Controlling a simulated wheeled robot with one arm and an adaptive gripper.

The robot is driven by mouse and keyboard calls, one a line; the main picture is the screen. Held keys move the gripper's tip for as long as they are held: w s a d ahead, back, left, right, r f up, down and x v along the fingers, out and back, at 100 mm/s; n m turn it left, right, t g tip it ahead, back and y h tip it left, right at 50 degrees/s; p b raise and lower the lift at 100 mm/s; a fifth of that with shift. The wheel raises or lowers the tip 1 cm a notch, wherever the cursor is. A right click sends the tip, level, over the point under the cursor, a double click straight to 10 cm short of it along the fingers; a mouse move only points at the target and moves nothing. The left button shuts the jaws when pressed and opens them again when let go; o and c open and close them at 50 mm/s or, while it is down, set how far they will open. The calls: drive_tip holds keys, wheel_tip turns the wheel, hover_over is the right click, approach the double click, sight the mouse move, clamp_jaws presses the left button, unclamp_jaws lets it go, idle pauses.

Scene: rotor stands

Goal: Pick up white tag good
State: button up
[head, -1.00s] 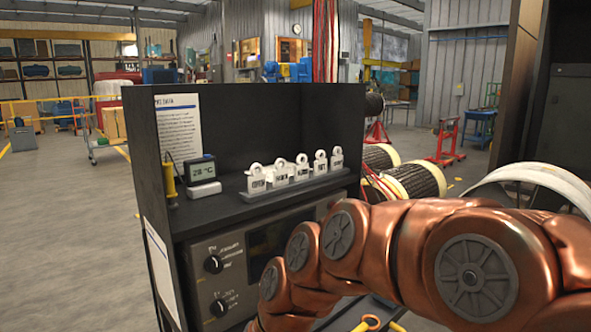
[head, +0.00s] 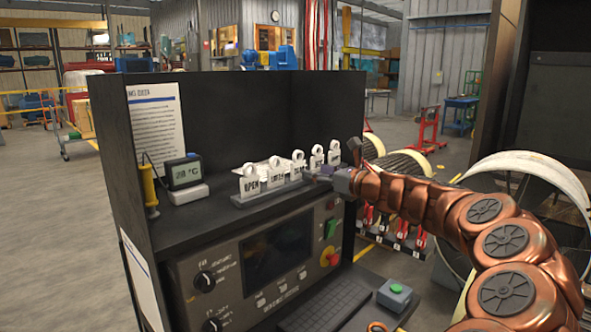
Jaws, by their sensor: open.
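Several white tags with ring tops stand in a row on a grey rack (head: 240,203) on the black shelf. The leftmost white tag (head: 249,185) reads OPEN. The second white tag (head: 275,174), a middle white tag (head: 298,166), and the two at the right have lettering too small or too hidden to read, so I cannot tell which says good. My gripper (head: 336,170) is open at the right end of the rack, close to the rightmost white tag (head: 334,154). It covers the rack's right end. I cannot tell whether it touches a tag.
A thermometer display (head: 186,174) and a yellow-handled tool (head: 149,188) stand left of the rack. The cabinet's back and left walls enclose the shelf. Below are a control panel (head: 275,250), a keyboard (head: 325,305) and a green button box (head: 395,295). Rotors (head: 535,185) stand at the right.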

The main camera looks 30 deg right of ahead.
sight(298, 160)
drive_tip(key=shift+a+p+x, duration=0.1)
drive_tip(key=shift+p+x, duration=0.3)
drive_tip(key=shift+x, duration=1.4)
drive_tip(key=shift+a+p+x, duration=0.15)
drive_tip(key=shift+p+x, duration=0.25)
drive_tip(key=shift+x, duration=1.35)
drive_tip(key=shift+f, duration=0.2)
drive_tip(key=c, duration=0.6)
drive_tip(key=shift+c, duration=0.2)
drive_tip(key=shift+r, duration=1.65)
drive_tip(key=a+r+b+v, duration=0.1)
drive_tip(key=a+b+v, duration=0.2)
drive_tip(key=v, duration=1.2)
drive_tip(key=shift+v, duration=0.8)
drive_tip(key=shift+a, duration=0.2)
